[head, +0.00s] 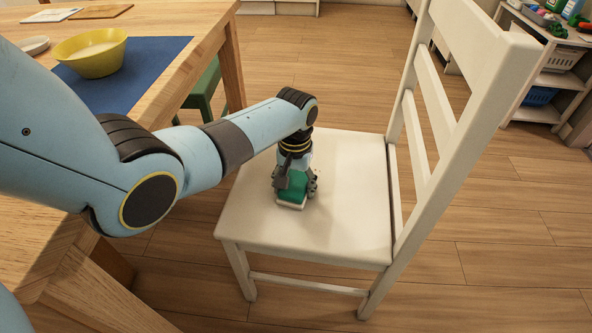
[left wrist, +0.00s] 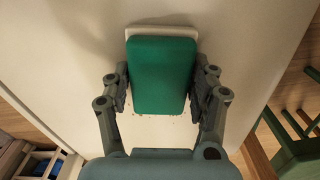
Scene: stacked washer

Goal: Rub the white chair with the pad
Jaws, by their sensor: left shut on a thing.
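The white chair (head: 345,215) stands on the floor beside the table, its slatted back on the right. My left gripper (head: 293,190) is over the front left part of the seat, pointing down, and shut on the pad (head: 291,195). The pad has a green body and a pale bottom layer. In the left wrist view the green pad (left wrist: 162,75) sits between the two fingers of my left gripper (left wrist: 160,90). The pad is at or just above the seat; contact is hard to tell. Small dark specks show on the seat near it. My right gripper is not in view.
The wooden table (head: 190,75) at left holds a yellow bowl (head: 90,55) on a blue mat (head: 150,75). A green stool (head: 205,95) is partly under it. A white shelf (head: 560,80) with baskets stands at the back right. The floor beyond the chair is clear.

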